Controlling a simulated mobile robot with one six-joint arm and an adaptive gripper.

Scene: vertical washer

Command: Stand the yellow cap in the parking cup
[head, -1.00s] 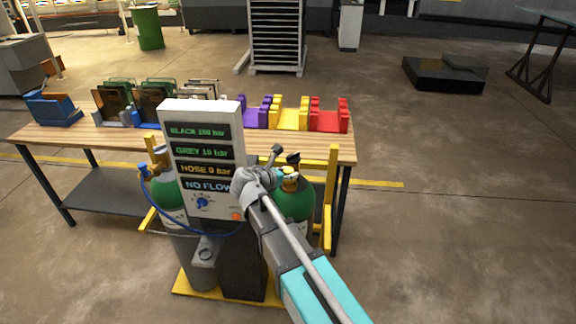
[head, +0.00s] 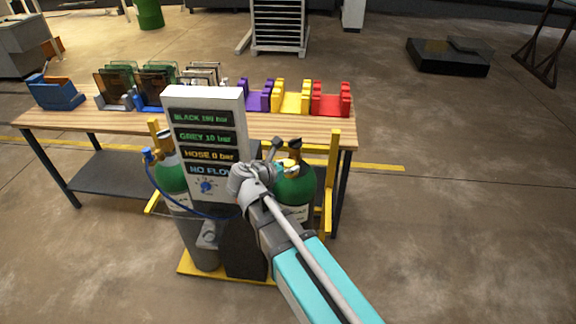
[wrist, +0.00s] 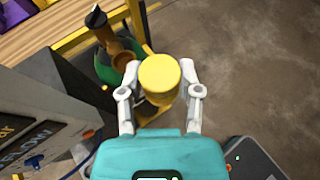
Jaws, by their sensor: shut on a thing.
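The yellow cap (wrist: 160,75) is between the fingers of my gripper (wrist: 160,68) in the wrist view, and the fingers are shut on it. A bit of yellow (head: 288,163) shows by my gripper in the head view, mostly hidden by the arm. The cap is close to the right green-topped cylinder (head: 296,186), and I cannot tell whether they touch.
The display panel (head: 205,140) stands just left of my gripper. A left green-topped cylinder (head: 170,175), a blue hose and yellow frame posts (head: 332,175) are close by. Behind is a wooden bench (head: 80,122) with coloured holders.

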